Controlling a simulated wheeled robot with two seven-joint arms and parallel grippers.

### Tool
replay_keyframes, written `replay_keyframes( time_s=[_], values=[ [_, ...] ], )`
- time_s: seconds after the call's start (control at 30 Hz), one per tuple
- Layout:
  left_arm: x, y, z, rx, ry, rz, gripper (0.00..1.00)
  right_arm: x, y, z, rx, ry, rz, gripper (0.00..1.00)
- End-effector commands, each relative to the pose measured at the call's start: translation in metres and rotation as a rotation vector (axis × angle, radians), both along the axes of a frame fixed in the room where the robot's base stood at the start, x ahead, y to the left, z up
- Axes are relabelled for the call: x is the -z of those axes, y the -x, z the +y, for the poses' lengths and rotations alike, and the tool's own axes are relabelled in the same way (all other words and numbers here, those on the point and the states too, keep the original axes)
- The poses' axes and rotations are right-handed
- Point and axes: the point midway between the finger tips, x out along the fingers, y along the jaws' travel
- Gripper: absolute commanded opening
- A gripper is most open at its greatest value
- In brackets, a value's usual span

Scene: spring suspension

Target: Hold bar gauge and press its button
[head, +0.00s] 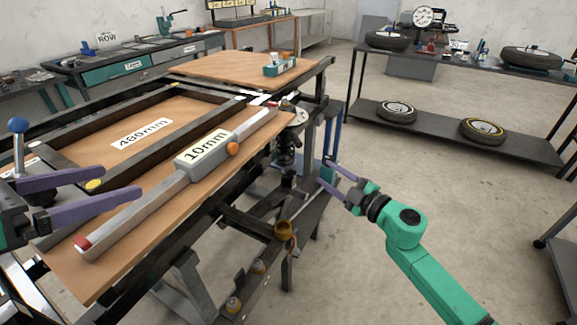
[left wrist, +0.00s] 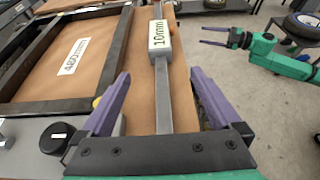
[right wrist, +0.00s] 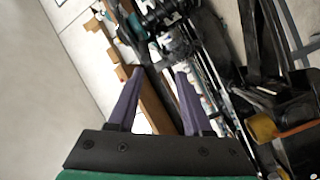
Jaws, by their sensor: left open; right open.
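The bar gauge (head: 160,190) is a long grey bar lying on the brown board, with a boxy middle labelled 10mm (head: 205,148). An orange button (head: 232,149) sticks out on the right side of that box. The bar has a red end (head: 82,243) at the near left. My left gripper (head: 138,186) is open at the near part of the bar. In the left wrist view the bar (left wrist: 162,90) runs between its spread fingers (left wrist: 160,80), not gripped. My right gripper (head: 328,172) is open and empty, right of the table and apart from the gauge.
A dark frame (head: 60,173) around a 480mm label lies left of the gauge. A blue-knobbed lever (head: 17,125) stands near my left gripper. Dark metal structure (head: 262,222) lies between the board and my right arm. A shelf (head: 455,130) with wheels stands behind right; open floor lies before it.

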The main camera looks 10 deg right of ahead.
Motion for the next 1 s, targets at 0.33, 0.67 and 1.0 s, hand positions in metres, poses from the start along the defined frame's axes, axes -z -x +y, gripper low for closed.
replay_keyframes(
  time_s=[0.33,0.67,1.0],
  values=[
    [0.000,0.000,0.000,0.000,0.000,0.000,0.97,-0.121,0.085,0.123,-0.372,0.329,-0.280,0.50],
    [0.003,-0.004,-0.004,0.003,0.000,0.002,0.97,-0.126,0.095,0.132,-0.397,0.359,-0.296,0.50],
    [0.029,-0.053,-0.050,0.007,0.003,0.000,0.97,-0.126,0.094,0.132,-0.397,0.357,-0.296,0.50]
  ],
)
